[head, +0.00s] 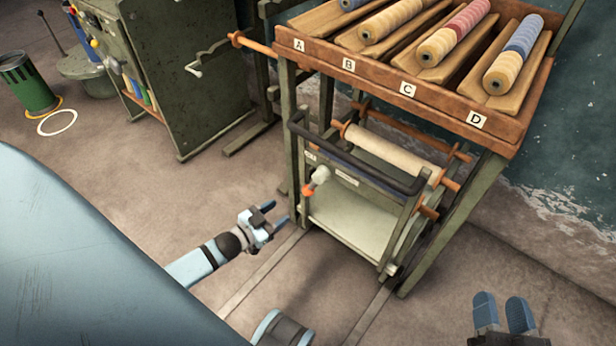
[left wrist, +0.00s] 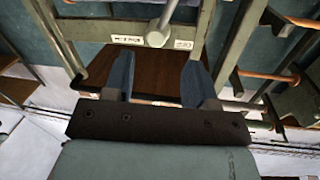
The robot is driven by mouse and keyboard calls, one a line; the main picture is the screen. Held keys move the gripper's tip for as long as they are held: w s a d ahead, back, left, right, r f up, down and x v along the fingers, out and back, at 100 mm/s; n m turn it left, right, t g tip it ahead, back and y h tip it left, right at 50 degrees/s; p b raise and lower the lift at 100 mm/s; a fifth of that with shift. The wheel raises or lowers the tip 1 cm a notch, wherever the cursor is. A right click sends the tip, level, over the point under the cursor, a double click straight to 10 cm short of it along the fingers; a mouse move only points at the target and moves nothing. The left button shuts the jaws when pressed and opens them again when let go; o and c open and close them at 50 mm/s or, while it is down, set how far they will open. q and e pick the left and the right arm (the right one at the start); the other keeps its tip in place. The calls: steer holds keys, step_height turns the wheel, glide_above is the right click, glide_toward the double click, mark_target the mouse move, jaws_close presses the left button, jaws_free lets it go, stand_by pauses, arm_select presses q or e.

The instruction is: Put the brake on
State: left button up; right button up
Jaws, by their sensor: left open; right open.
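A wooden-topped cart (head: 400,85) on a green-grey frame stands right of centre in the head view. A small lever with a pale knob (head: 320,175) and an orange part sits on its near side, between two white labels too small to read. In the left wrist view the pale lever (left wrist: 158,36) shows between the labels, just beyond the fingertips. My left gripper (head: 273,214) is open and empty, left of the lever and lower in the picture, apart from it. My right gripper (head: 503,306) is open and empty at the lower right, away from the cart.
A dark push bar (head: 355,158) runs across the cart's near side above the lever. A roll (head: 390,152) hangs behind it, and ribbed rolls lie in troughs on top. Rails (head: 262,272) run along the floor. A green machine (head: 185,75) and bin (head: 28,85) stand left.

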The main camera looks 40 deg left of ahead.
arm_select(q)
steer(key=b, duration=0.4)
glide_toward(308, 191)
step_height(308, 191, down, 2)
steer(key=s+a, duration=0.2)
steer(key=s, duration=0.1)
steer(key=h, duration=0.1)
steer(key=shift+m+t, duration=0.4)
steer(key=b+x, duration=0.1)
steer(key=x, duration=0.3)
steer(key=b+x, duration=0.2)
steer(key=x, duration=0.2)
steer(key=b+x, duration=0.1)
steer(key=x, duration=0.4)
steer(key=shift+a+f, duration=0.15)
steer(key=shift+f, duration=0.2)
steer(key=shift+w+b, duration=0.4)
steer(key=shift+w, duration=0.25)
arm_select(e)
step_height(308, 191, down, 8)
steer(key=a+g+y, duration=0.1)
steer(key=shift+s+a+n+g, duration=0.15)
steer(key=shift+s+n+g, duration=0.2)
steer(key=shift+n+g, duration=0.05)
arm_select(q)
steer(key=shift+r, duration=0.1)
steer(key=shift+c, duration=0.5)
